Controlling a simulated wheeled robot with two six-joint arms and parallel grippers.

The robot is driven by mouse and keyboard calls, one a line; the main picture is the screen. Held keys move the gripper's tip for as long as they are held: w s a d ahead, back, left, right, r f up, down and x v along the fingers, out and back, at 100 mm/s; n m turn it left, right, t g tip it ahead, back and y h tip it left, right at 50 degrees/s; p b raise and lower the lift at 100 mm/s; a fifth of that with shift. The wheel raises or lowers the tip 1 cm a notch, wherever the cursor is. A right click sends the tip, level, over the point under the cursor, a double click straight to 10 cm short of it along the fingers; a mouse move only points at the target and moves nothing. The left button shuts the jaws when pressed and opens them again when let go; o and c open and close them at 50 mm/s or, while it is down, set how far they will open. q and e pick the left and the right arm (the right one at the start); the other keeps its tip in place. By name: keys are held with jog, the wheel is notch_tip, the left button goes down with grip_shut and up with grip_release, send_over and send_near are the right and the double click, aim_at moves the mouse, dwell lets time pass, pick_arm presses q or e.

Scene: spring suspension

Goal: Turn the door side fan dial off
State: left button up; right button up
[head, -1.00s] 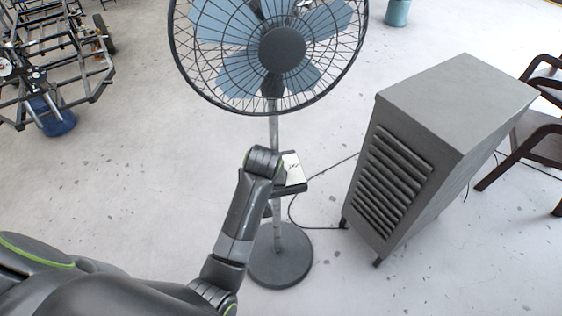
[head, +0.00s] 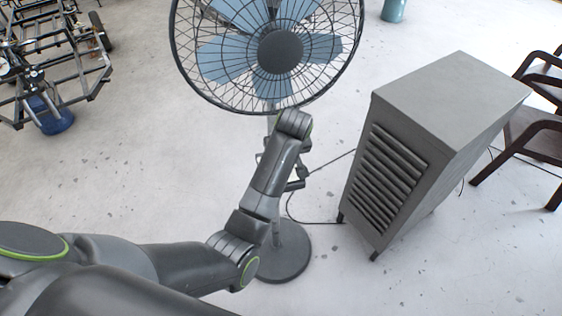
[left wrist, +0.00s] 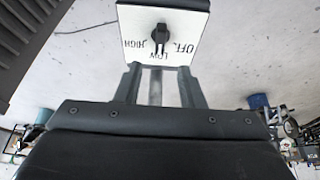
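The fan (head: 281,50) stands on a pole with a round base (head: 284,255) in the head view. Its dial plate (left wrist: 185,20) is white, marked OFF, LOW and HIGH, and shows at the top of the left wrist view. The black knob (left wrist: 160,34) sits in its middle, its narrow end seemingly toward LOW. My left gripper (left wrist: 158,72) is open, its two fingers spread below the plate in that view, with the pole visible between them. The knob is not between the fingers. In the head view my left arm mostly hides the control box. My right gripper is out of view.
A grey louvred cabinet (head: 440,130) stands right of the fan, with a cable (head: 325,170) on the floor between them. Dark chairs (head: 535,130) are at the far right. A metal frame cart (head: 50,65) and blue bucket (head: 50,115) are at the left. The floor between is clear.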

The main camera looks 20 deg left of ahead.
pick_arm(q)
jog(key=x, duration=0.8)
jog(key=shift+f+p, duration=0.2)
jog(key=shift+p, duration=0.15)
jog(key=shift+c, duration=0.2)
grip_shut()
